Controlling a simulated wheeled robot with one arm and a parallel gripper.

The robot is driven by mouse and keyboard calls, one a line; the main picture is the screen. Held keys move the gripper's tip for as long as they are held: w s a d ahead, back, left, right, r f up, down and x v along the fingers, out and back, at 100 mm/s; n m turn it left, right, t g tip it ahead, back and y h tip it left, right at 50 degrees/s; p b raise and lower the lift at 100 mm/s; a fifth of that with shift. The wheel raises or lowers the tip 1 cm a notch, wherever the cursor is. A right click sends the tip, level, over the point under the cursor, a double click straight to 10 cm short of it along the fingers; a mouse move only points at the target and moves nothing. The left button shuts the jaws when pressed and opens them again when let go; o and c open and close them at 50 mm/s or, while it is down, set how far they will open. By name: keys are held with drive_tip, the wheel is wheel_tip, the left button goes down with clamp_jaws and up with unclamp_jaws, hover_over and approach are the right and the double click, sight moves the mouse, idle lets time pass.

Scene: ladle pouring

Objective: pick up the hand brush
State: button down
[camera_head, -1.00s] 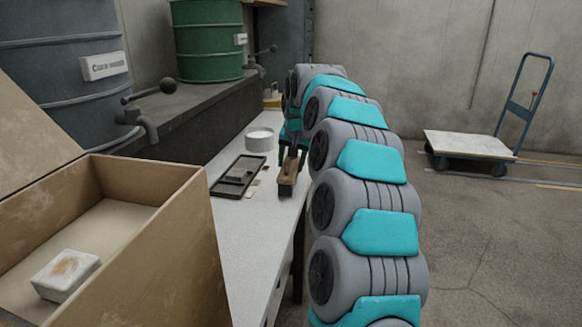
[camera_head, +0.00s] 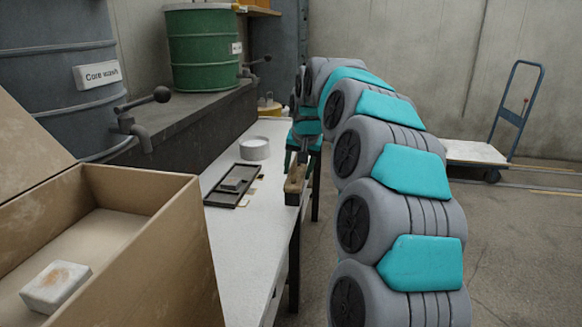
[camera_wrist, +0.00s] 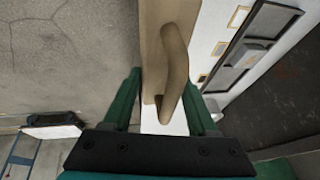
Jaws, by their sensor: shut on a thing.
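The hand brush, a tan wooden block with a raised rounded handle, shows in the head view (camera_head: 294,186) at the right edge of the white worktable (camera_head: 228,225). It fills the upper middle of the wrist view (camera_wrist: 154,35). My gripper (camera_head: 299,166) points down over it. In the wrist view my gripper (camera_wrist: 163,88) has its green fingers on either side of the brush, shut on it. Part of the brush is over the table edge, with floor beside it. I cannot tell whether its underside touches the tabletop.
A dark tray (camera_head: 222,199) and a white round container (camera_head: 255,149) are on the table left of the brush. An open cardboard box (camera_head: 168,262) holding a pale block (camera_head: 55,287) stands at front left. A flat cart (camera_head: 465,152) stands on open floor at right.

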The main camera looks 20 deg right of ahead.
drive_tip(key=s+d+r, duration=0.1)
drive_tip(key=s+d, duration=0.1)
drive_tip(key=s, duration=0.8)
drive_tip(key=shift+w, duration=0.1)
